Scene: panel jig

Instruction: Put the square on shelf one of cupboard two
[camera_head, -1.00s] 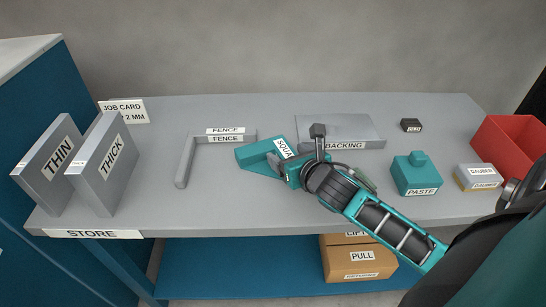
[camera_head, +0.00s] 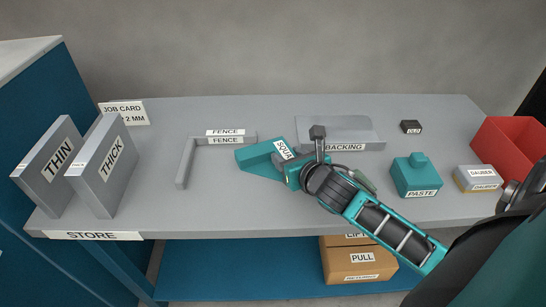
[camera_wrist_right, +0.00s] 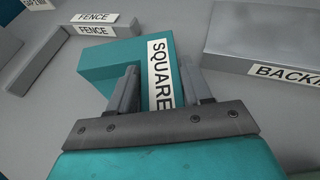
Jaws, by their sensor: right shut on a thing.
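The square (camera_head: 262,156) is a teal angled piece with a white label, on the grey store table between the fence and the backing. My right gripper (camera_head: 292,165) is at its labelled end in the head view. In the right wrist view, the two fingers of my right gripper (camera_wrist_right: 158,92) stand on either side of the labelled part of the square (camera_wrist_right: 105,58) and are shut on it. I cannot tell whether the square is lifted off the table. My left gripper is not in view. No cupboard labelled two shows.
The grey L-shaped fence (camera_head: 184,162) lies left of the square, and the backing (camera_head: 340,126) lies behind my right gripper. Thin (camera_head: 42,184) and thick (camera_head: 122,177) panels stand at left. The paste pot (camera_head: 412,172), dauber (camera_head: 470,182) and red bin (camera_head: 490,142) are at right.

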